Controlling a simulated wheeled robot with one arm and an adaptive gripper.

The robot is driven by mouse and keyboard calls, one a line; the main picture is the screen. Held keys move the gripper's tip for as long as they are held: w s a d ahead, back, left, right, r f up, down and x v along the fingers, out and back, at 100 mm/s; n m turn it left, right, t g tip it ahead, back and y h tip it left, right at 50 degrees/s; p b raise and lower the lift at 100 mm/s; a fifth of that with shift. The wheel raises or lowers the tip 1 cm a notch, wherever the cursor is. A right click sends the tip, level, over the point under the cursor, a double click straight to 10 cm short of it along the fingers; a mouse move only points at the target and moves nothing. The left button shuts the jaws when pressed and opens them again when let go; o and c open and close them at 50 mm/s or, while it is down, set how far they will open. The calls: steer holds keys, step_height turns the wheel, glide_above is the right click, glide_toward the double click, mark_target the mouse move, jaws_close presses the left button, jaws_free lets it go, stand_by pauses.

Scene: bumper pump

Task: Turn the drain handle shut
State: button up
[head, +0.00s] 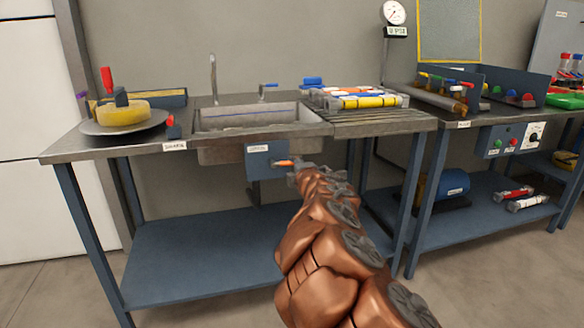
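The drain handle (284,163) is a small orange lever on the front of a blue-grey box (259,155) under the sink (258,117). It points sideways to the right, roughly level. My copper-coloured arm reaches up from the lower right, and my gripper (298,167) is at the handle's right end. The gripper is small and seen from behind, so I cannot tell whether its fingers are open or shut, or touch the handle. The handle's right tip is partly hidden by the gripper.
The sink bench's front edge (150,149) runs just above the box. A dark pan (95,129) with a yellow item stands at left, and a rack of coloured tubes (352,98) at right. The lower blue shelf (190,260) is bare. A second bench stands right.

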steer(key=shift+v, duration=2.95)
steer(key=s+d+r+m+h+p, duration=0.2)
steer(key=d+r+m+h+p, duration=0.25)
steer(key=d+r, duration=0.35)
steer(key=s+d+r+m+h+p, duration=0.2)
steer(key=d+r+m+h+p, duration=0.25)
steer(key=d, duration=0.45)
steer(key=s+d+r+m+g+h+p, duration=0.1)
steer(key=s+d+r+m+g+p, duration=0.1)
steer(key=s+d+r+m+p, duration=0.3)
steer(key=s+d+m+g+h+p, duration=0.1)
steer(key=s+d+m+g+p, duration=0.15)
steer(key=s+d, duration=0.4)
steer(key=s+a+m+g+y+p, duration=0.15)
steer(key=s+g+p, duration=0.35)
steer(key=s, duration=0.6)
steer(key=s+m+g+y+p, duration=0.25)
steer(key=s+p, duration=0.45)
steer(key=s, duration=0.4)
steer(key=s+a+r+g+y+p, duration=0.1)
steer(key=s+a+g+p, duration=0.1)
steer(key=s, duration=0.5)
steer(key=s+a+r+m+g+y+p, duration=0.1)
steer(key=s+a+g+p, duration=0.1)
steer(key=s+a+p, duration=0.2)
steer(key=s+a, duration=0.2)
steer(key=s, duration=0.1)
steer(key=shift+s+r+g, duration=0.35)
steer(key=shift+s+g, duration=0.05)
